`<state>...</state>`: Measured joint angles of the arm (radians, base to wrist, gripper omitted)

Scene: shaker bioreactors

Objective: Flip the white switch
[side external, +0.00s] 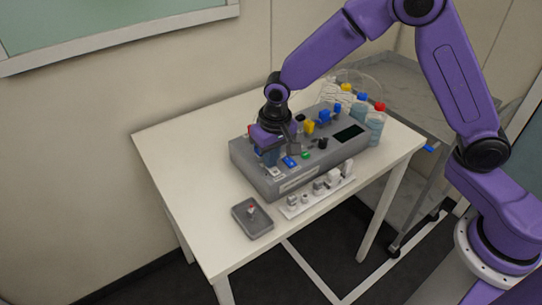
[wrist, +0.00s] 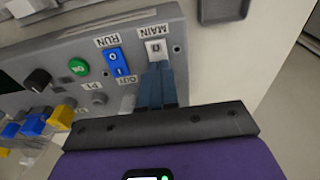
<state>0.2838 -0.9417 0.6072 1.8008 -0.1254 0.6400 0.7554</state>
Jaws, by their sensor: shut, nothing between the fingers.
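The white switch (wrist: 156,49) is a small rocker under a MAIN label on the grey control box (wrist: 200,45). In the side view the white switch (side external: 275,172) shows at the box's front left corner. My gripper (wrist: 157,70) is shut and empty, its two blue-grey fingers together. The fingertips are right at the lower edge of the white switch in the wrist view; I cannot tell whether they touch it. In the side view my gripper (side external: 266,160) points down over the left end of the box, just behind the switch.
A blue rocker (wrist: 116,62), a green button (wrist: 78,67) and a black knob (wrist: 39,80) sit beside the switch. Capped bottles (side external: 375,122) stand behind. A white connector strip (side external: 290,211) and small grey toggle box (side external: 251,229) lie in front. The table's left side (side external: 185,150) is clear.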

